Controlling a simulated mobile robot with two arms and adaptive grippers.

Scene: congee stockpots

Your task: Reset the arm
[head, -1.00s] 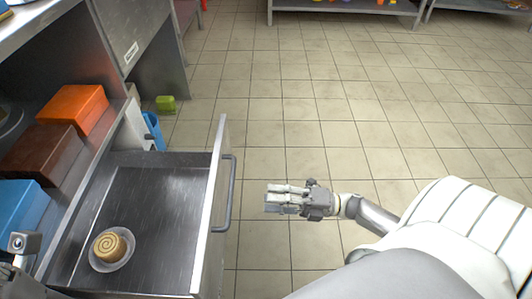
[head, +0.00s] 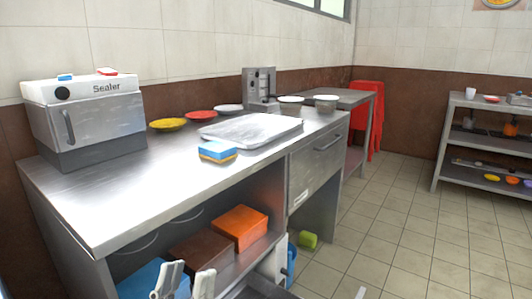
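My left gripper (head: 186,281) shows at the bottom edge of the head view. Its two pale grey fingers point up and stand apart with a gap between them, and I see nothing held there. It is in front of the lower shelf with the coloured boxes. The rest of that arm is cut off by the frame. My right gripper and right arm are not in view.
A steel counter (head: 105,205) bears a sealer (head: 85,122), a tray (head: 252,130), a sponge (head: 217,151) and plates. Blue (head: 150,276), brown (head: 202,253) and orange (head: 239,227) boxes fill the lower shelf. Open floor (head: 400,240) lies right.

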